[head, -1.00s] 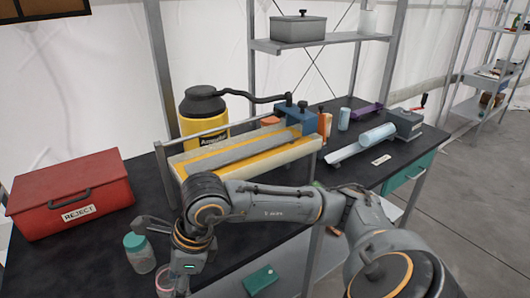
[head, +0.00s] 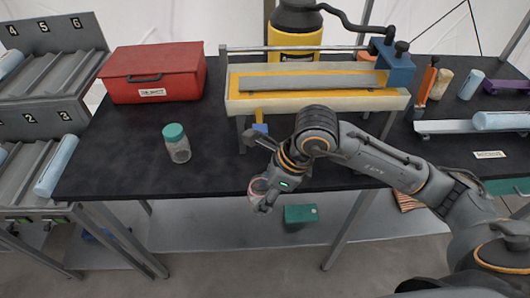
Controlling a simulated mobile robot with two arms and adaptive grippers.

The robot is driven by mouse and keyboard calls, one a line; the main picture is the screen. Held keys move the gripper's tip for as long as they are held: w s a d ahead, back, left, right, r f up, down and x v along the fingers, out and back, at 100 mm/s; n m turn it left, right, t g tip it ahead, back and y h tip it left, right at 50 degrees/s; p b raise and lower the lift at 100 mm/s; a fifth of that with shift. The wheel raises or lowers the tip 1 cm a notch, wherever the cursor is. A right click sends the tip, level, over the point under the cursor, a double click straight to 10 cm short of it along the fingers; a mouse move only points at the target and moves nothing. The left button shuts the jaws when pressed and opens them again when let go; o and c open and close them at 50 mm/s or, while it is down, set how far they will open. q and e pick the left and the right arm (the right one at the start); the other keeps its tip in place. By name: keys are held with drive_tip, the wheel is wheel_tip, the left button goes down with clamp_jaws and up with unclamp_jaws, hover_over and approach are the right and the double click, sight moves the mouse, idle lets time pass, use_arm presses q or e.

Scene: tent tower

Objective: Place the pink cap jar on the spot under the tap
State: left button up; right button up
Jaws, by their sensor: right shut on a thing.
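My right gripper (head: 264,194) is shut on the pink cap jar (head: 255,187), which is small and partly hidden by the fingers. It holds the jar at the front edge of the dark bench, below and in front of the long trough (head: 240,104). A small yellow and blue piece (head: 260,122) shows under the trough, left of my right wrist; I cannot tell surely if it is the tap. The spot is not clearly visible. My left gripper is not in view.
A teal-capped jar (head: 177,146) stands on the bench (head: 120,160) to the left. A red reject box (head: 155,72) is behind it, and a numbered rack (head: 50,75) is at far left. A green box (head: 301,215) lies on the lower shelf. Bench between jar and trough is clear.

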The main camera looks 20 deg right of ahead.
drive_tip(key=w, duration=0.2)
drive_tip(key=w+d, duration=0.1)
drive_tip(key=w+p, duration=0.1)
drive_tip(key=w, duration=0.1)
drive_tip(key=shift+w+d+r, duration=0.1)
drive_tip(key=shift+w+d, duration=0.25)
drive_tip(key=shift+d, duration=0.05)
drive_tip(key=shift+w+d, duration=0.15)
drive_tip(key=shift+w, duration=0.4)
drive_tip(key=w+p, duration=0.1)
drive_tip(key=w, duration=0.1)
drive_tip(key=w+d+p, duration=0.1)
drive_tip(key=shift+w, duration=0.35)
drive_tip(key=shift+s+f, duration=0.1)
drive_tip(key=shift+f, duration=0.1)
drive_tip(key=shift+f, duration=0.2)
drive_tip(key=o, duration=1.2)
drive_tip(key=shift+c, duration=0.2)
drive_tip(key=shift+r, duration=0.1)
